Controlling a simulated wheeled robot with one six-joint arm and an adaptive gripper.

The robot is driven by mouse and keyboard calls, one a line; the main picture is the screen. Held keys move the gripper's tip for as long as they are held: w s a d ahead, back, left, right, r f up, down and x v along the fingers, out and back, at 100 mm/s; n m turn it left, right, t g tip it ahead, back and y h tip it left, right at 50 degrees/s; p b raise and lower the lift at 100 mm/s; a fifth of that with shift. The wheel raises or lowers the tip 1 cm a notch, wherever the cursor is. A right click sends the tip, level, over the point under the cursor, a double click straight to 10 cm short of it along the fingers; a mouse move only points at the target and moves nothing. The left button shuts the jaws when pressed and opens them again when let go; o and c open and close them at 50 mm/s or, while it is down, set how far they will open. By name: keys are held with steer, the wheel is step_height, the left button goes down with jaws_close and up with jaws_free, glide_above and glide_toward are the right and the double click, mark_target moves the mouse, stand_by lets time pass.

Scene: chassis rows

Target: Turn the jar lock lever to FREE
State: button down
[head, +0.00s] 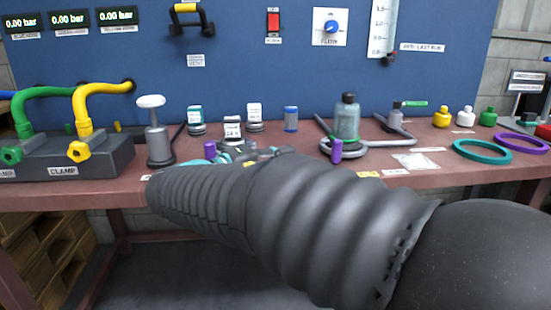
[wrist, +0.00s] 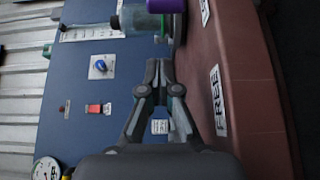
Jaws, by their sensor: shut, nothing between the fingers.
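The jar (head: 347,118) is grey-green with a dark cap and stands in a grey ring at the back of the bench. An upright purple grip (head: 336,150), apparently the lock lever's handle, stands at the ring's front. In the wrist view the purple grip (wrist: 165,5) is cut off by the top edge, beside part of the jar (wrist: 138,18). My gripper (wrist: 158,66) is shut and empty, its tips a short gap below the grip in that picture. A FREE label (wrist: 218,100) lies on the bench right of the fingers. In the head view my arm mostly hides the gripper.
A grey clamp block (head: 75,158) with green and yellow hoses and a plunger (head: 155,130) stand at left. Small bottles (head: 233,130) stand behind my arm. Teal (head: 482,151) and purple rings lie at right. A blue panel (head: 250,60) rises behind.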

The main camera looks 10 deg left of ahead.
mark_target(338, 149)
steer(key=x, duration=0.5)
steer(key=shift+s+d, duration=0.15)
steer(key=shift+d, duration=1.7)
